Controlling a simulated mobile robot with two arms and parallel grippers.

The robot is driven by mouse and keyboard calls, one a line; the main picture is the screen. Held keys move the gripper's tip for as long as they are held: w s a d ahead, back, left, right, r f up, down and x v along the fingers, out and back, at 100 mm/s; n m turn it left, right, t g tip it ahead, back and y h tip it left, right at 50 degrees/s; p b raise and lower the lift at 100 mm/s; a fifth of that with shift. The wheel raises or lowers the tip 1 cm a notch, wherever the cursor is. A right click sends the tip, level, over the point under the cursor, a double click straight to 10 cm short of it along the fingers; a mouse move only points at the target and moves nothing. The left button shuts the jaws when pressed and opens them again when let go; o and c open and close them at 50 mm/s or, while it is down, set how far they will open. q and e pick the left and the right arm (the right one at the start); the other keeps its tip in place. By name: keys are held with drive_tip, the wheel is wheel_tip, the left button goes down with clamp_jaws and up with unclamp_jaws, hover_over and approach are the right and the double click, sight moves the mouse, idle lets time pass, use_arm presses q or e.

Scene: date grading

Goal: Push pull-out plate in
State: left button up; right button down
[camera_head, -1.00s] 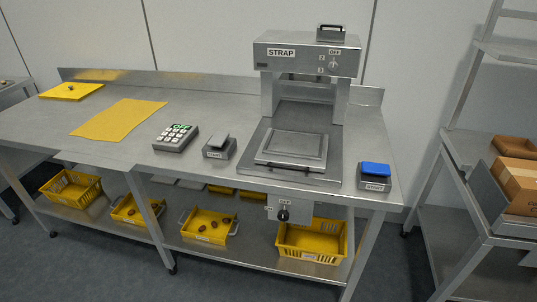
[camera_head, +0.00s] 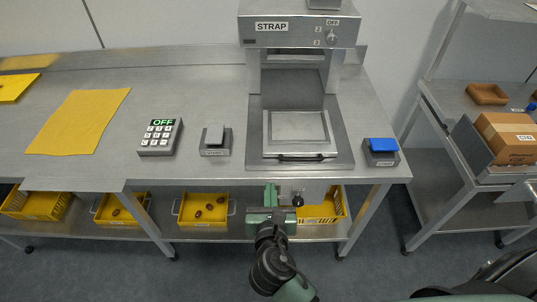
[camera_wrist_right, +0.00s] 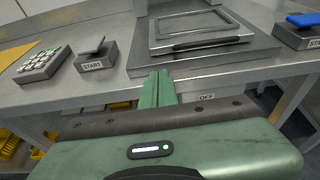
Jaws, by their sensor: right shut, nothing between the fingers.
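The pull-out plate (camera_head: 297,127) is a grey square plate with a dark handle (camera_head: 300,157) along its front edge. It lies on the base of the strap machine (camera_head: 297,30) and sticks out in front of the machine's opening. In the right wrist view the plate (camera_wrist_right: 195,32) and its handle (camera_wrist_right: 207,43) are just beyond my fingers. My right gripper (camera_head: 271,192) is green, shut and empty, in front of the table edge and below the handle. In the right wrist view its fingertips (camera_wrist_right: 158,75) point toward the plate, apart from the handle. My left gripper is not in view.
A keypad (camera_head: 160,137) reading OFF and a grey start switch (camera_head: 216,139) stand left of the machine. A blue start switch (camera_head: 381,151) stands to its right. Yellow baskets (camera_head: 204,211) sit on the lower shelf. A cart with boxes (camera_head: 505,137) is at the right.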

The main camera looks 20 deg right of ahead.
sight(270, 155)
drive_tip(key=x, duration=0.3)
drive_tip(key=p+x, duration=0.1)
drive_tip(key=x, duration=0.7)
drive_tip(key=shift+w+d+r+p, duration=0.1)
drive_tip(key=shift+w+r+p, duration=0.15)
drive_tip(key=shift+r+p, duration=0.15)
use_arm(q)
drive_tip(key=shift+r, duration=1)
use_arm(e)
drive_tip(key=shift+w+d+f, duration=0.15)
drive_tip(key=shift+w, duration=0.55)
